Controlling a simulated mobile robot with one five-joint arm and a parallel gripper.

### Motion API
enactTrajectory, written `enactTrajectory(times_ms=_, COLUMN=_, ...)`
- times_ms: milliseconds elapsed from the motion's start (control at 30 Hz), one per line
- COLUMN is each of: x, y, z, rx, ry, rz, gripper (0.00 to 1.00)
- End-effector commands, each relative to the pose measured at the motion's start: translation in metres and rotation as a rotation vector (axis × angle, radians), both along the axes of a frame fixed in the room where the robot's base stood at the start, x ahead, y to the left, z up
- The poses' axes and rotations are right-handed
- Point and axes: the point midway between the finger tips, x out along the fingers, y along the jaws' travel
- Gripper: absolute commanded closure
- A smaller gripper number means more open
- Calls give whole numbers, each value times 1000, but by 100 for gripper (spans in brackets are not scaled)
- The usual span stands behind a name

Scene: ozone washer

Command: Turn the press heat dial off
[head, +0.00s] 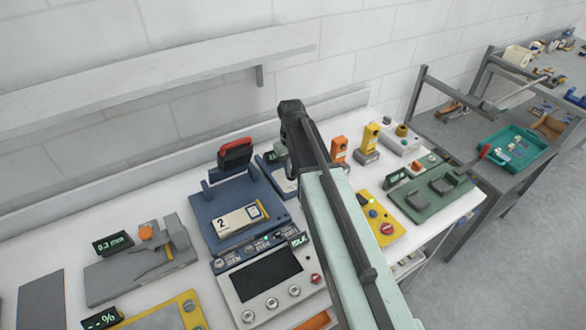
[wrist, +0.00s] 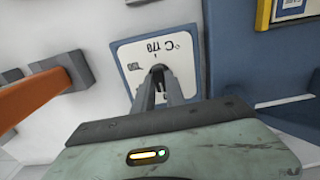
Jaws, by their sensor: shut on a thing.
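A white dial plate (wrist: 127,51) on a blue panel (wrist: 105,20) shows in the wrist view, with upside-down print that seems to read "°C 170" and a small mark at its left. My gripper (wrist: 158,76) reaches onto the plate, its two grey fingers close together and shut on the dark dial (wrist: 158,68). The fingers hide most of the dial, so I cannot tell its setting. In the head view my arm's dark wrist is over the blue unit (head: 268,163) behind the bench's middle; the dial is hidden there.
A blue fixture (head: 215,205) with a red handle (head: 235,148) stands left of my arm. An orange device (head: 339,150) and a yellow one (head: 370,139) stand to the right. In the wrist view an orange bar (wrist: 35,101) is close at left. A shelf (head: 150,75) hangs above.

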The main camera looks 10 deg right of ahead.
Motion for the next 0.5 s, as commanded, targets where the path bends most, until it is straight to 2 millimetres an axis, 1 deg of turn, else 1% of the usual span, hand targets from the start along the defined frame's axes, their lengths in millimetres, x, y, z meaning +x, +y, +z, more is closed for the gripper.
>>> enactTrajectory(times_ms=233, x=2, y=0, z=0, rx=-1, ry=-7, rz=1, gripper=100)
enactTrajectory(times_ms=267, x=2, y=0, z=0, rx=-1, ry=-7, rz=1, gripper=76)
enactTrajectory(times_ms=300, x=2, y=0, z=0, rx=-1, ry=-7, rz=1, gripper=65)
enactTrajectory(times_ms=333, x=2, y=0, z=0, rx=-1, ry=-7, rz=1, gripper=63)
enactTrajectory(times_ms=500, x=1, y=0, z=0, rx=-1, ry=-3, rz=1, gripper=63)
